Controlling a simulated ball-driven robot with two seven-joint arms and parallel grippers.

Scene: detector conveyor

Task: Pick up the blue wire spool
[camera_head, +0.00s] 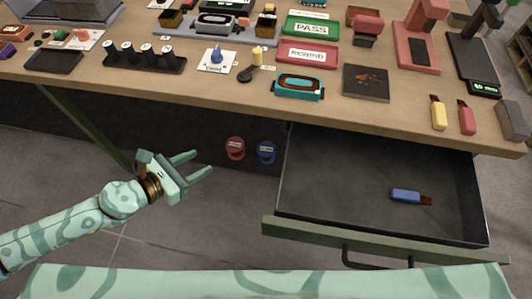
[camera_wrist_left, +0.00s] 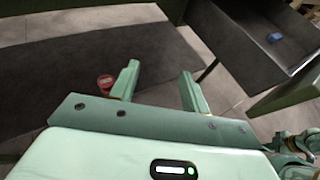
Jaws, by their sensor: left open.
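A round blue item with a pale label, which looks like the blue wire spool (camera_head: 266,152), is low under the workbench, just left of the open drawer. A similar red spool (camera_head: 235,148) is to its left; it also shows in the left wrist view (camera_wrist_left: 104,82), beside a finger. I cannot make out the blue spool in the left wrist view. My left gripper (camera_head: 205,161) is open and empty, left of both spools in the head view. Its two fingers also show apart in the left wrist view (camera_wrist_left: 160,70).
The open drawer (camera_head: 340,225) juts out right of the spools, with a blue stick-like item (camera_head: 405,196) inside. The workbench (camera_head: 220,88) above carries trays, signs and tools. A green table leg (camera_head: 85,127) stands at left. The floor near my gripper looks clear.

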